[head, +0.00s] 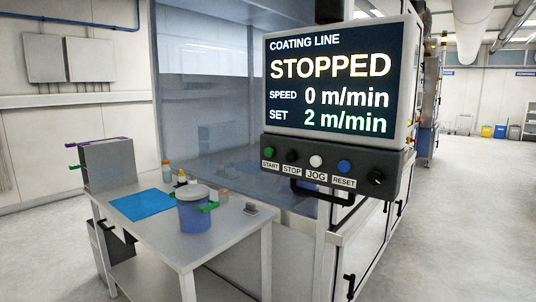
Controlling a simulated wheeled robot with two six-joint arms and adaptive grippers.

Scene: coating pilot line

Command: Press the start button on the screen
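The screen (335,82) reads "COATING LINE", "STOPPED", "SPEED 0 m/min" and "SET 2 m/min". A dark control panel (328,181) is mounted just below it. The green start button (270,153), labelled START, is at the panel's left end, not on the screen itself. To its right are a black STOP button (291,156), a white JOG button (316,161) and a blue RESET button (344,166). A black knob (375,177) is at the right end. Neither of my grippers is in view, and nothing covers the start button.
A grey table (185,243) at the left front holds a grey box (109,164), a blue mat (142,204), a blue lidded container (194,213) and small bottles. A black handle (305,193) sits below the panel. Open floor (470,220) lies at right.

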